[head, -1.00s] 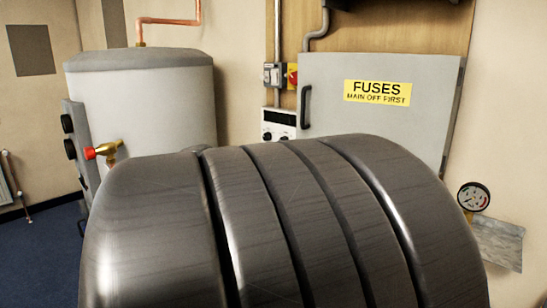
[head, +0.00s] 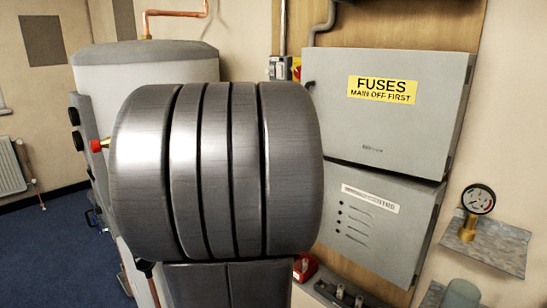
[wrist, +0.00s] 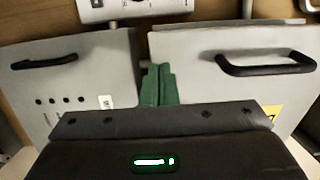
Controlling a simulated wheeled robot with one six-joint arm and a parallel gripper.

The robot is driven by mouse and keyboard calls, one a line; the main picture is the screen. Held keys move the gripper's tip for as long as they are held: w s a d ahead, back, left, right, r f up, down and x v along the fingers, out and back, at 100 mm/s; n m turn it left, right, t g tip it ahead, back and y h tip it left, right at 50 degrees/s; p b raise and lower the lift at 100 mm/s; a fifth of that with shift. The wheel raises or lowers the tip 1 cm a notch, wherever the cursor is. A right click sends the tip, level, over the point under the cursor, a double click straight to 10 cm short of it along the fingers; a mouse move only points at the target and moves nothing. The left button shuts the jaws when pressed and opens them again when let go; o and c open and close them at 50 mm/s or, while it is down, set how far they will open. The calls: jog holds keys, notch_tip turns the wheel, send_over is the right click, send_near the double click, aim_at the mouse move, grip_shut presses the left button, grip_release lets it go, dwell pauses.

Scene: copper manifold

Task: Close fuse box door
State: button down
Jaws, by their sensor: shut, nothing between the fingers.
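The fuse box door (head: 390,130) is a light grey panel with a yellow FUSES label (head: 382,90). In the head view it lies flat across the front of its box or very nearly so. Whether a small gap remains I cannot tell. In the wrist view, which is turned, the door (wrist: 200,60) is on the right with its black handle (wrist: 265,64) and part of the yellow label. My gripper (wrist: 158,72) shows its green fingers together, empty, beside the door's edge. Contact with the door cannot be told. In the head view my arm hides the gripper.
A grey lower cabinet (head: 375,225) hangs just under the fuse box; its black handle (wrist: 44,62) shows in the wrist view. A pressure gauge (head: 478,199) and metal shelf (head: 490,250) are at right. A grey tank (head: 150,65) stands at left. Blue floor (head: 50,245) is open at far left.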

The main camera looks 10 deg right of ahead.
jog(key=shift+x, duration=0.95)
jog(key=x, duration=0.7)
jog(key=shift+r, duration=0.35)
